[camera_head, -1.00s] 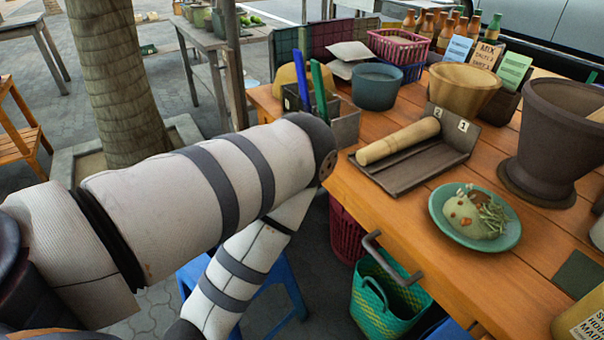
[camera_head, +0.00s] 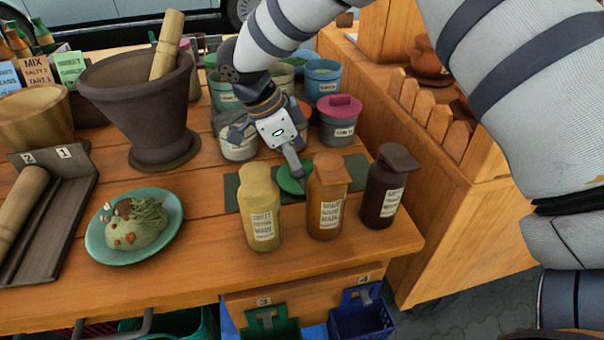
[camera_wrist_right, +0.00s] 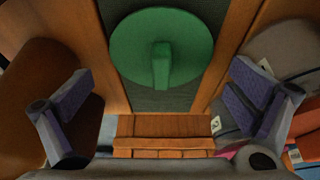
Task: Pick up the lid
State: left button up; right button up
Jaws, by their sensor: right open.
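The green round lid (camera_head: 287,185) with a bar handle lies flat on a dark mat (camera_head: 355,168) behind the bottles. In the right wrist view the lid (camera_wrist_right: 137,52) lies ahead of the jaws, its handle upright in the middle. My right gripper (camera_wrist_right: 162,78) is open and empty, with the lid's handle lined up between its spread fingers. In the head view my right gripper (camera_head: 268,158) hangs by the lid, one finger in front of part of it. My left gripper is not in view.
A yellow bottle (camera_head: 262,210), an orange bottle (camera_head: 327,205) and a dark brown bottle (camera_head: 388,190) stand close in front of the lid. Several pots, one a pink-lidded pot (camera_head: 340,125), crowd behind. The mortar (camera_head: 140,110) and a green plate (camera_head: 105,245) stand left.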

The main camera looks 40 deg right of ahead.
jog(key=shift+x, duration=0.8)
jog(key=c, duration=0.9)
jog(key=shift+c, duration=0.2)
